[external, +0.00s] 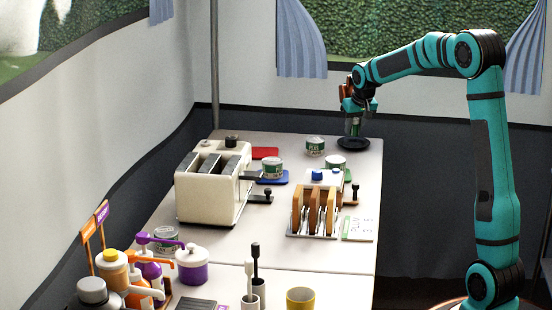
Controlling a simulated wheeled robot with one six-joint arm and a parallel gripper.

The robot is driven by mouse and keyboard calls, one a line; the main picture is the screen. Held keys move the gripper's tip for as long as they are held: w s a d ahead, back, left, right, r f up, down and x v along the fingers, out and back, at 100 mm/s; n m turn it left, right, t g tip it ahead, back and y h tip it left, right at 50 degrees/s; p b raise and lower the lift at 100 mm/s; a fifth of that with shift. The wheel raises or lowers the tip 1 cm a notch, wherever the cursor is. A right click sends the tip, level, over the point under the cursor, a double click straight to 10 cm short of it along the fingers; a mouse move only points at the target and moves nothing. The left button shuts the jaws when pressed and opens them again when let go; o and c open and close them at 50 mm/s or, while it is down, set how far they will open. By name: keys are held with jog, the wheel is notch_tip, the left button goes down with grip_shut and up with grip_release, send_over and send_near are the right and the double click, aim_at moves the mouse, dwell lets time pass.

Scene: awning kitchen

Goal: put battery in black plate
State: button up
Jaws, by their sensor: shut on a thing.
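The black plate (353,144) lies at the far right of the white table, near its back edge. My gripper (354,124) points down directly above the plate, with its fingertips close to the plate's surface. It is shut on a small narrow thing, which seems to be the battery, mostly hidden between the fingers. I cannot tell whether the battery touches the plate.
Green-labelled cans (315,146) stand left of the plate. A cream toaster (213,184) and a rack with brown slices (314,208) stand mid-table. A purple-and-white pot (192,266) and a yellow cup (300,299) are at the front. A wall stands behind the table.

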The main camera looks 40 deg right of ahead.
aim_at(354, 134)
jog(key=shift+f, duration=1.6)
jog(key=o, duration=1)
jog(key=shift+f, duration=0.1)
jog(key=shift+o, duration=0.2)
jog(key=v, duration=1.2)
jog(key=shift+a, duration=0.1)
